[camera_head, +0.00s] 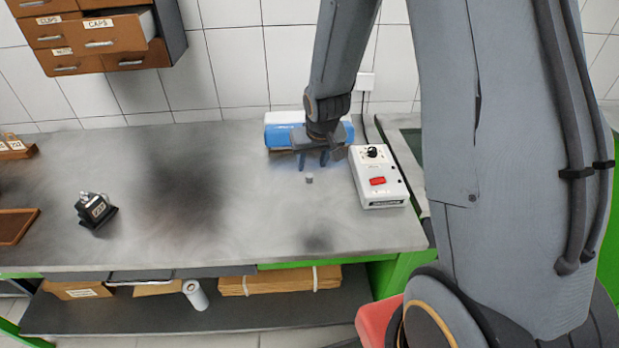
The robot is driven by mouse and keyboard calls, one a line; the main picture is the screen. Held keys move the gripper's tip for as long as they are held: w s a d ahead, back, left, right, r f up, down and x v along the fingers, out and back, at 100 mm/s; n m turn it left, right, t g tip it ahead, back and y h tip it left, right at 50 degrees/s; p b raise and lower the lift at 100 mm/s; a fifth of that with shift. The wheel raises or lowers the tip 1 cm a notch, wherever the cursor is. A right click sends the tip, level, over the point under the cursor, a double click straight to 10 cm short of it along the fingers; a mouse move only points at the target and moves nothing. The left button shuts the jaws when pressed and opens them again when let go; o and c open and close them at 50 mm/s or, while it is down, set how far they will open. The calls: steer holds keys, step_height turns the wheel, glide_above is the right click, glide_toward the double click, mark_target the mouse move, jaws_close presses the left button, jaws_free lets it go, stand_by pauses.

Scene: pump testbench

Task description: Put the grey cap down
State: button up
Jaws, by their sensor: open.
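The grey cap (309,179) is a small grey cylinder standing on the grey worktop (250,228), left of the white control box. My gripper (313,165) is open, its two dark fingers pointing down just behind and above the cap. A small gap shows between the fingertips and the cap, and nothing is held between the fingers.
A white control box (380,178) with a knob and red switch is at right. A small black pump-like device (94,208) stands at left. An open drawer cabinet (98,38) hangs on the wall. The worktop's middle is clear.

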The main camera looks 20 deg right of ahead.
mark_target(309, 175)
steer(key=shift+b+x, duration=1.05)
steer(key=shift+x, duration=0.8)
steer(key=shift+b+x, duration=0.4)
steer(key=shift+x, duration=1.65)
steer(key=shift+w+d, duration=0.15)
steer(key=shift+w, duration=0.05)
steer(key=shift+r, duration=0.1)
jaws_close()
